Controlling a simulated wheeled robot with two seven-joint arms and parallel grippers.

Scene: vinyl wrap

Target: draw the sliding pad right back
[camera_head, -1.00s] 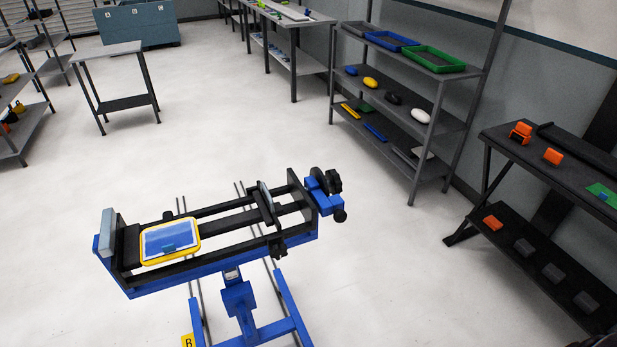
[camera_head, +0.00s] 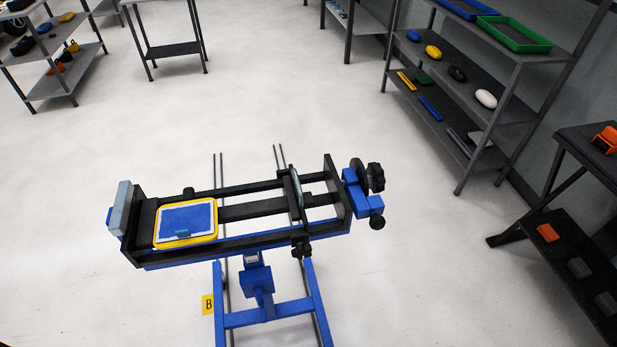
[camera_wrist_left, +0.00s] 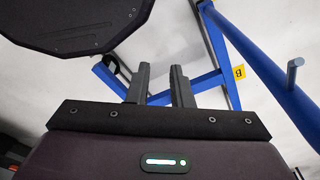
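The wrapping stand is a blue and black frame (camera_head: 240,242) in the middle of the head view. A grey fixed pad (camera_head: 122,209) stands upright at its left end. The sliding pad (camera_head: 296,194) stands upright across the rails, right of the middle, with a dark knob (camera_head: 301,248) below it at the front. A blue block with black handwheels (camera_head: 368,190) is at the right end. A yellow-edged item with a blue face (camera_head: 186,222) lies near the left end. In the left wrist view my left gripper (camera_wrist_left: 160,82) has its two fingers apart with nothing between them. My right gripper is not in view.
The stand's blue legs (camera_head: 264,318) reach the floor, with a yellow B label (camera_head: 208,304) beside them. Shelving (camera_head: 470,100) and a dark bench (camera_head: 590,220) stand at the right. Another rack (camera_head: 62,70) is at the far left. The floor between is clear.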

